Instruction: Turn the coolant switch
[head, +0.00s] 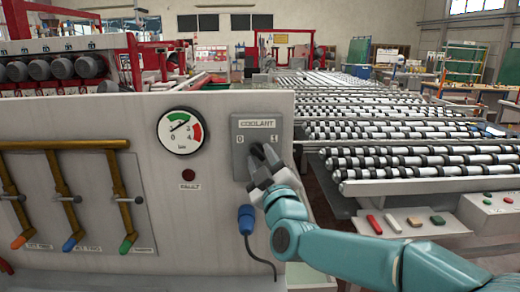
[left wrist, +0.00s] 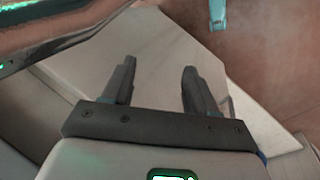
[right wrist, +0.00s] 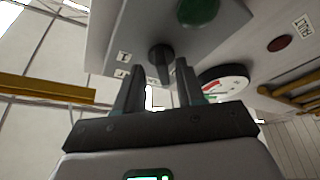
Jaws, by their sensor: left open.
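The coolant switch is a dark knob (right wrist: 161,56) on a grey plate (head: 243,128) labelled COOLANT, with 0 and 1 marks. In the head view my right gripper (head: 262,157) is in front of the plate and mostly hides the knob. In the right wrist view the right gripper (right wrist: 158,72) is open, its fingertips on either side of the knob. I cannot tell if they touch it. My left gripper (left wrist: 158,72) is open and empty in the left wrist view, and is outside the head view.
A pressure gauge (head: 180,131) and a dark red fault lamp (head: 188,175) are left of the plate. A green round part (right wrist: 197,10) is close to the knob. Several brass levers (head: 120,185) are at the far left. A blue connector with a cable (head: 246,220) hangs below the plate.

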